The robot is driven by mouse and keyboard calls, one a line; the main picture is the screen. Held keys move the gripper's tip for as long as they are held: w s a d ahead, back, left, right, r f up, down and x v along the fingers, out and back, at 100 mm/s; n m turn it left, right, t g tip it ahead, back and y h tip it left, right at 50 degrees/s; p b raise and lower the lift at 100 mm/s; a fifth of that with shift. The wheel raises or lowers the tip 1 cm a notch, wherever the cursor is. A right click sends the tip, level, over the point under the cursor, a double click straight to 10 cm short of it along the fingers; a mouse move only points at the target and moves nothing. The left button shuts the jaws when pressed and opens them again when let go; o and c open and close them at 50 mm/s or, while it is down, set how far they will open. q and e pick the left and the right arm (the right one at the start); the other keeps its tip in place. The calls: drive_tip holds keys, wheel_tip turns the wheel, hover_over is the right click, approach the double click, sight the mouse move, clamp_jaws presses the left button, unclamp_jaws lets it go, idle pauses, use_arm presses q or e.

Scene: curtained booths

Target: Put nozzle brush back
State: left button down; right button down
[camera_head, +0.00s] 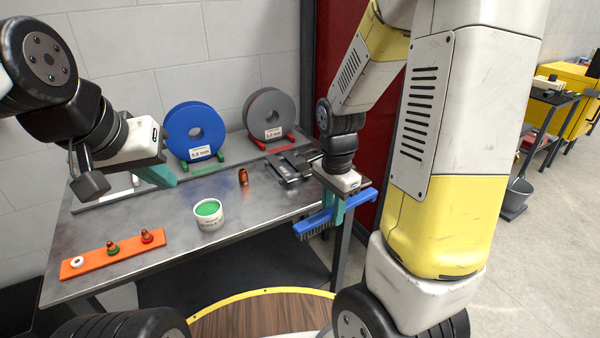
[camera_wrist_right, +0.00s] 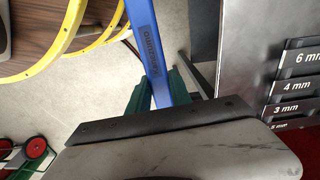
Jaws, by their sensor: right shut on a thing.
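The brush (camera_head: 326,219) has a blue handle and pale bristles pointing down, and it hangs in front of the bench's right edge. My right gripper (camera_head: 347,204) is shut on its handle. In the right wrist view the blue handle (camera_wrist_right: 150,45) with lettering runs up from between the green fingers (camera_wrist_right: 167,95); the bristles are hidden there. My left gripper (camera_head: 158,178) is empty above the bench's left part, with teal fingers seen side-on, so its opening is unclear. A copper nozzle (camera_head: 243,177) stands on the bench.
The metal bench (camera_head: 190,255) carries an orange strip (camera_head: 112,254) with several small parts, a white pot (camera_head: 209,221) with green contents, a blue spool (camera_head: 195,131), a grey spool (camera_head: 270,112) and a dark rack (camera_head: 287,170). Bare metal lies around the pot.

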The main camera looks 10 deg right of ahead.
drive_tip(key=shift+a+r+m, duration=0.1)
drive_tip(key=shift+r+m, duration=0.2)
drive_tip(key=shift+r, duration=0.15)
drive_tip(key=shift+w+r, duration=0.1)
drive_tip(key=shift+w, duration=0.3)
hover_over(307, 195)
drive_tip(key=shift+w+f, duration=0.1)
drive_tip(key=shift+f, duration=2.35)
drive_tip(key=shift+f, duration=0.15)
drive_tip(key=c, duration=1.2)
unclamp_jaws()
drive_tip(key=shift+o, duration=0.2)
